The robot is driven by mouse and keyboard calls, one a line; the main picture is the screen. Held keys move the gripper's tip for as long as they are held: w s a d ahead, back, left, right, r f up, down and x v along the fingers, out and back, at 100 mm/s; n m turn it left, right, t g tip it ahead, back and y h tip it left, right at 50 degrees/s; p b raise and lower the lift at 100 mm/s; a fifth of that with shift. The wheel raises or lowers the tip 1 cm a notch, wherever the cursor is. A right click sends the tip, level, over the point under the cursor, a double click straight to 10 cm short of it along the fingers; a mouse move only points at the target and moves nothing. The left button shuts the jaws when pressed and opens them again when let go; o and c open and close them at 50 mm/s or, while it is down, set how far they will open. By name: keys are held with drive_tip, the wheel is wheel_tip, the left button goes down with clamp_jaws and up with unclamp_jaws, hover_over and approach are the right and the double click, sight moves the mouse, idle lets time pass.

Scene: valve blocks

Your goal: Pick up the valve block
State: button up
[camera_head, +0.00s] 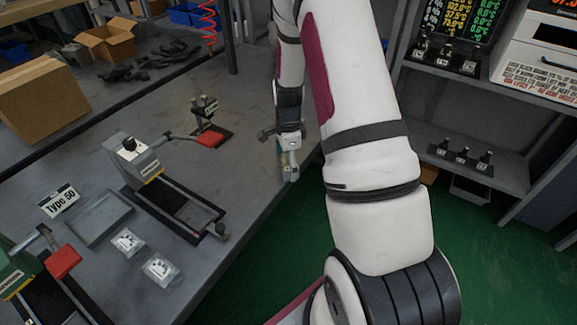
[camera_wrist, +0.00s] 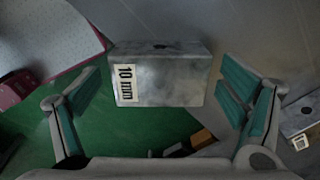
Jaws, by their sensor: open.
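In the wrist view a grey metal valve block (camera_wrist: 170,78) with a white "10 mm" label and a dark hole near its top edge sits between the two teal-padded fingers of my gripper (camera_wrist: 158,90). Gaps show on both sides of the block, and the fingers are apart. In the head view my gripper (camera_head: 288,160) points down at the right edge of the grey workbench (camera_head: 262,195). The block is hard to make out there, mostly hidden by the gripper.
A larger fixture (camera_head: 140,160), a grey tray (camera_head: 100,218) and small bagged parts (camera_head: 160,270) lie nearer. A shelf rack (camera_head: 460,130) stands right, across green floor (camera_head: 265,265).

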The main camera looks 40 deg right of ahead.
sight(288, 161)
drive_tip(key=shift+f, duration=0.15)
drive_tip(key=c, duration=1.8)
drive_tip(key=shift+o, duration=0.2)
drive_tip(key=shift+r, duration=0.8)
wheel_tip(288, 161, up, 2)
drive_tip(key=shift+r, duration=0.1)
drive_tip(key=s+a+r, duration=0.1)
drive_tip(key=s+a, duration=0.1)
drive_tip(key=s, duration=1.3)
drive_tip(key=shift+s+a+b, duration=0.35)
drive_tip(key=shift+s+b, duration=0.05)
